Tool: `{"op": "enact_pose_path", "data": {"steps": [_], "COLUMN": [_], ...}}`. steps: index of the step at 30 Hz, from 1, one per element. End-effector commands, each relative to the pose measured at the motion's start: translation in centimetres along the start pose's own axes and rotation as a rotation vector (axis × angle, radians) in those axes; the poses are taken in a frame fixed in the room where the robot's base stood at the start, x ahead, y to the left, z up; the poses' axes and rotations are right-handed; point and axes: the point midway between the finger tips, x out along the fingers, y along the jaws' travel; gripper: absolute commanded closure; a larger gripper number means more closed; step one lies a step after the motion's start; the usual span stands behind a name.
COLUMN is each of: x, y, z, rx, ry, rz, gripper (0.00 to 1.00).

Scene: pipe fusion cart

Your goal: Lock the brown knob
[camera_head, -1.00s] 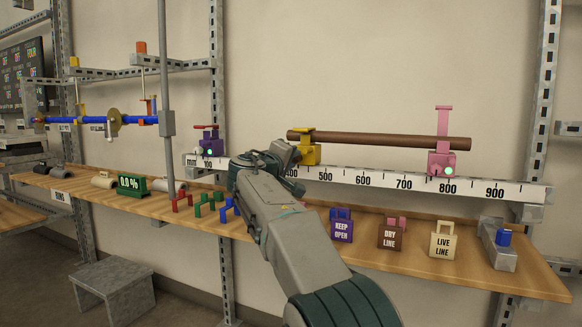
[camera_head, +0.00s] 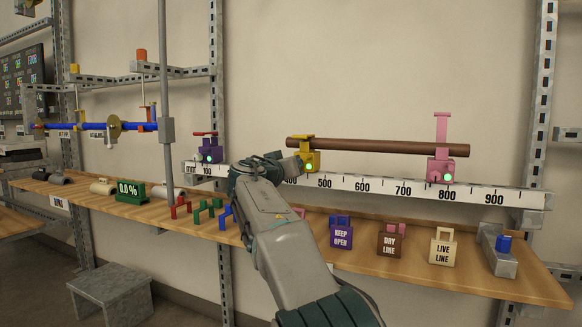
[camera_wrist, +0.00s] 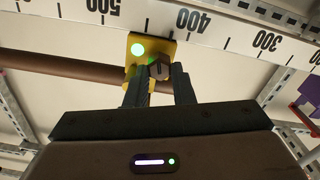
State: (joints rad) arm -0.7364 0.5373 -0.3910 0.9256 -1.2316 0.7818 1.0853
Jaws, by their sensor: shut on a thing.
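The brown knob (camera_wrist: 158,68), dark and rounded with a pale line on its face, sits at the yellow clamp (camera_wrist: 148,43) in the wrist view. My gripper (camera_wrist: 160,80) has its two fingers on either side of the knob and is shut on it. A lit green light shows beside the knob on the clamp. In the head view the yellow clamp (camera_head: 308,158) stands on the white ruler rail (camera_head: 370,185) with its green light lit. There my arm's end hides the knob and the fingertips.
A brown pipe (camera_head: 380,147) runs from the yellow clamp to the pink clamp (camera_head: 441,168). A purple clamp (camera_head: 209,151) stands left on the rail. Below, a wooden shelf (camera_head: 470,270) holds several tags, including DRY LINE (camera_head: 391,241), and coloured brackets. A vertical post (camera_head: 165,90) stands left.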

Motion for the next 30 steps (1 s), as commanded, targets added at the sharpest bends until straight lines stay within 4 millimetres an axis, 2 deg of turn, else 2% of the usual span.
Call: {"op": "enact_pose_path", "data": {"steps": [10,26,27,28,30], "x": [-0.01,-0.01,-0.01,-0.01,0.0], "y": [-0.11,-0.11,-0.11,-0.11,-0.07], "z": [0.16,0.19,0.19,0.18,0.16], "rx": [0.128,0.148,0.148,0.148,0.148], "ry": [-0.003,-0.003,-0.003,-0.003,-0.002], "rz": [-0.002,-0.001,-0.002,-0.002,-0.001], "gripper": [1.0,1.0,0.67,0.59,0.56]}}
